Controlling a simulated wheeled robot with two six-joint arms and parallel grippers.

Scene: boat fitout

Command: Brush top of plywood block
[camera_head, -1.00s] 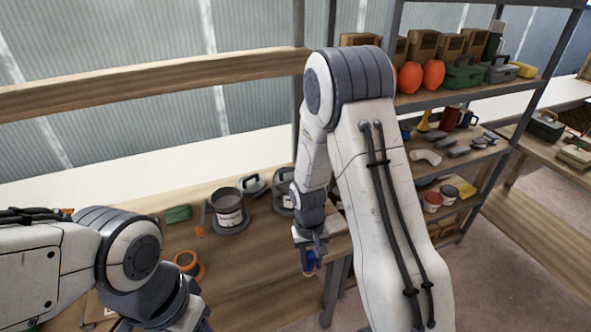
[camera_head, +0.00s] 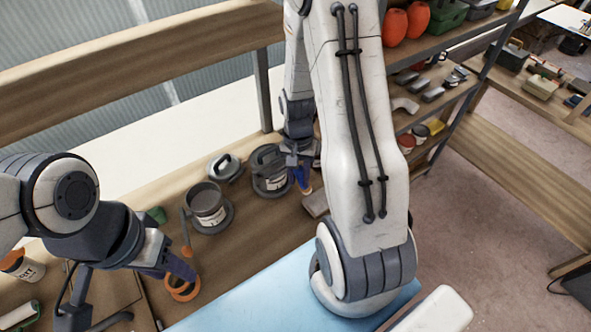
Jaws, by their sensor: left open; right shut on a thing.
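My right gripper (camera_head: 298,163) is shut on a blue-handled brush (camera_head: 303,179), whose tan tip points down over the bench. A brownish block (camera_head: 316,204) lies on the bench just below and right of the brush, partly hidden by my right arm. I cannot tell whether it is the plywood block or whether the brush touches it. My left gripper (camera_head: 168,262) is open and empty at the lower left, above the bench close to an orange tape roll (camera_head: 183,289).
An open grey can (camera_head: 207,205) and a lidded can (camera_head: 270,170) stand on the bench (camera_head: 245,240), with a grey lid-like item (camera_head: 226,168) behind. Shelves (camera_head: 445,65) stand at the right.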

